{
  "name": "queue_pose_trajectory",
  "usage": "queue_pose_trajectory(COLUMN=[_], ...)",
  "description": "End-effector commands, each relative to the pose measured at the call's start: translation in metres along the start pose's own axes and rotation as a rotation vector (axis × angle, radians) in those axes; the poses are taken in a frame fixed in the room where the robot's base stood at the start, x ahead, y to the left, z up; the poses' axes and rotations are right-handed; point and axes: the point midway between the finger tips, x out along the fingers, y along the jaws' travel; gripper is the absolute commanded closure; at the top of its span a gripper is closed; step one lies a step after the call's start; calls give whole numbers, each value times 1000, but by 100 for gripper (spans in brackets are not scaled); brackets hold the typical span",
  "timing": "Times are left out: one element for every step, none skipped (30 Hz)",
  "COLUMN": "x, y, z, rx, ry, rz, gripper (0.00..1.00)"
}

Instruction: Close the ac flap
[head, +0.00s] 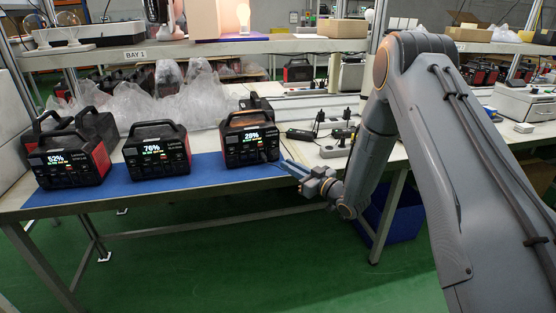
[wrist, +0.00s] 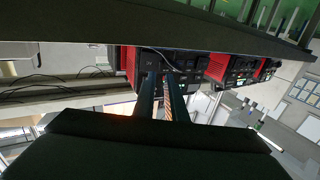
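Three black and red power stations stand in a row on a blue mat (head: 200,172). The right one (head: 238,143) reads 28%, the middle one (head: 148,154) 76%, and the left one (head: 68,165) 52%. My gripper (head: 287,166) is just right of and in front of the right station's lower right corner. In the wrist view the gripper's two fingers (wrist: 160,80) point at a station's dark front (wrist: 157,62), with a narrow gap between them. I see nothing held. The ac flap is too small and dark to make out, and I cannot tell whether the fingers touch the station.
Black adapters and plugs (head: 336,143) lie on the bench right of the mat. Clear plastic bags (head: 140,105) are heaped behind the stations. A shelf (head: 200,50) runs above the bench. A blue bin (head: 400,215) is under it. The green floor in front is clear.

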Motion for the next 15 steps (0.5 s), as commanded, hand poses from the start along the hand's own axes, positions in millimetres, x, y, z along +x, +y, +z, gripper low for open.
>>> queue_pose_trajectory(x=[8,13,20,25,29,35,40,44,48,51,54,58,59,61,62], y=[-1,-1,-1,-1,-1,-1,-1,-1,0,0,0,0,0,0,0], z=[-1,-1,-1,-1,-1,-1,-1,-1,-1,-1,-1,-1,0,0,0], rx=[-1,-1,-2,-2,-2,-2,-1,-1,-1,-1,-1,-1,-1,-1,-1], ry=[0,0,1,0,-1,0,0,0,-1,-1,-1,-1,-1,-2,-2], rz=[-1,-1,-2,-2,-1,-1,0,0,0,1,1,1,1,1,1], gripper=[89,89,89,89,89,89,89,89,89,89,89,89,89,89,89])
